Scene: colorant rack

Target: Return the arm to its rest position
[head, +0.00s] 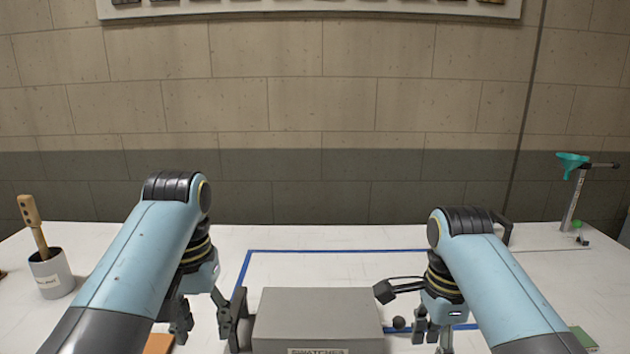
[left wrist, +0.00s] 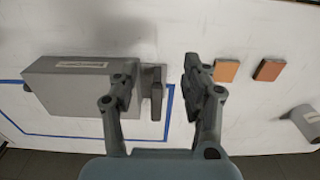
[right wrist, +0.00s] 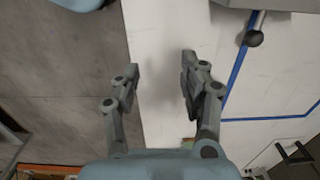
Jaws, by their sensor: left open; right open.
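My left gripper (head: 203,318) hangs fingers down just left of the grey swatch box (head: 317,308). Its fingers are apart with nothing between them. In the right wrist view, the right gripper (right wrist: 160,66) is open and empty over the table's edge strip.
Orange-brown tiles (left wrist: 226,71) lie left of the box. A cup (head: 50,277) with a wooden-handled tool stands far left. Blue tape (head: 330,250) outlines clear table behind.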

